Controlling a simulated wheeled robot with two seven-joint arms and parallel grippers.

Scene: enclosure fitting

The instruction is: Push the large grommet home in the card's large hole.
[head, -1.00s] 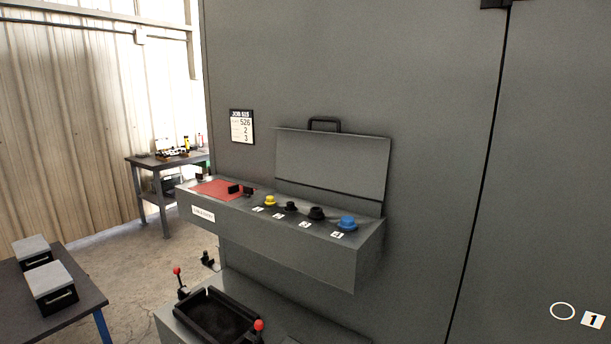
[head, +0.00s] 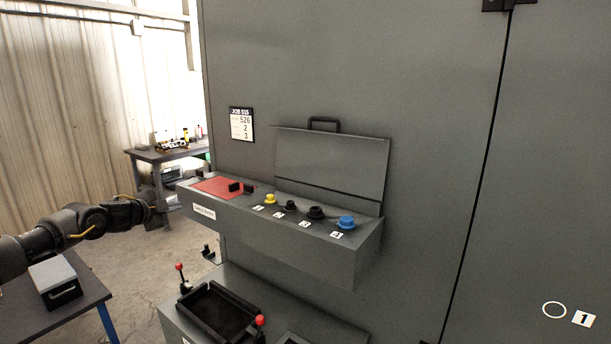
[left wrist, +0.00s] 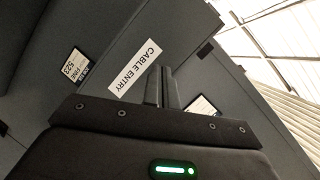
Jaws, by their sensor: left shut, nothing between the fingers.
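A row of grommet-like parts stands on the grey shelf: a yellow one (head: 270,199), a small black one (head: 290,205), a larger black one (head: 316,212) and a blue one (head: 347,222). The blue one looks widest. The job card (head: 242,125) on the grey enclosure wall reads 526, 2 and 3. A pale ring (head: 554,310) beside a label 1 is at the lower right; I cannot tell if it is a hole. My left gripper (head: 176,200) is left of the shelf's end, shut and empty. Its closed fingers (left wrist: 162,88) show in the left wrist view. My right gripper is not in view.
The shelf (head: 300,252) juts from the enclosure, with a red mat (head: 212,187), black blocks (head: 240,188) and a raised lid (head: 330,165). Below is a black tray (head: 222,310) with red-knobbed levers. A CABLE ENTRY label (left wrist: 134,71) shows in the wrist view.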

